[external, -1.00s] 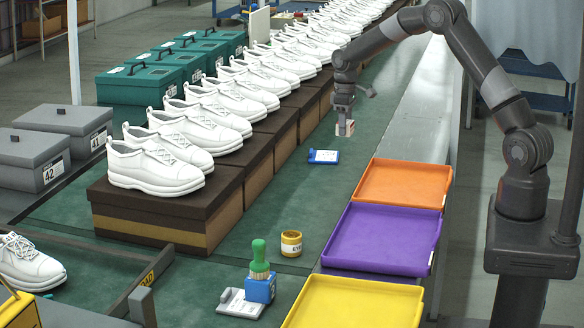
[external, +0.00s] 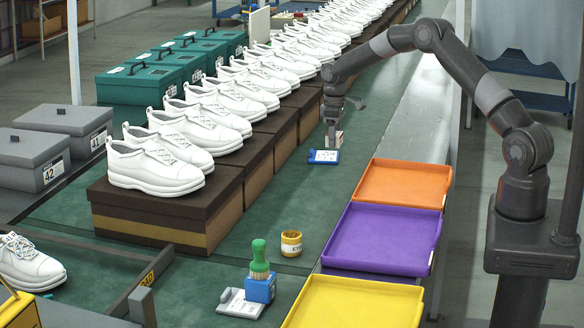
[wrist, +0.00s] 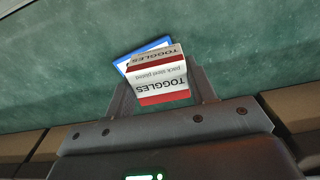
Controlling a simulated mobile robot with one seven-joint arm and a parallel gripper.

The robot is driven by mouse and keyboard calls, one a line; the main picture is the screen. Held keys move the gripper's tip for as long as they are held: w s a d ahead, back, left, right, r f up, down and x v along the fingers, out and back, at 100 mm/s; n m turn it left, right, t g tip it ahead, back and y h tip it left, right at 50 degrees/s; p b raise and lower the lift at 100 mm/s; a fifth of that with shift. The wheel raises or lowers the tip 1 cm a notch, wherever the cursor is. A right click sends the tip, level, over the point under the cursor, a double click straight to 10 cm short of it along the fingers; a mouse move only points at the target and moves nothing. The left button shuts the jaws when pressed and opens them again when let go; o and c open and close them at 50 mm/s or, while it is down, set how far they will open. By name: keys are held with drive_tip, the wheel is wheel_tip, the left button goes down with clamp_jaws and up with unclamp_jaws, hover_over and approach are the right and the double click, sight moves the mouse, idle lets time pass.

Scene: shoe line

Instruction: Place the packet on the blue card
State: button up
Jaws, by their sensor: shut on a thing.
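The packet (wrist: 163,87), a small white and red box lettered "TOGGLES", is between the fingers of my gripper (wrist: 162,92) in the wrist view. In the external view the packet (external: 338,139) hangs under my gripper (external: 334,134), at or just above the blue card (external: 324,156). The blue card lies flat on the green bench. In the wrist view a blue and white corner of the card (wrist: 124,66) shows behind the packet, which hides most of it. I cannot tell whether the packet touches the card.
White shoes on brown boxes (external: 168,215) line the left side of the green bench (external: 345,185). Orange (external: 400,187), purple (external: 380,240) and yellow (external: 352,305) trays stand at the right. A yellow jar (external: 291,243) and a green-handled brush (external: 260,262) are nearer. Bench around the card is clear.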

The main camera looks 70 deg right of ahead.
sight(331, 160)
drive_tip(key=shift+w+a+f, duration=0.3)
drive_tip(key=shift+w+f, duration=0.1)
drive_tip(key=shift+w, duration=0.1)
drive_tip(key=shift+f, duration=1.9)
drive_tip(key=shift+f, duration=0.15)
drive_tip(key=o, duration=1)
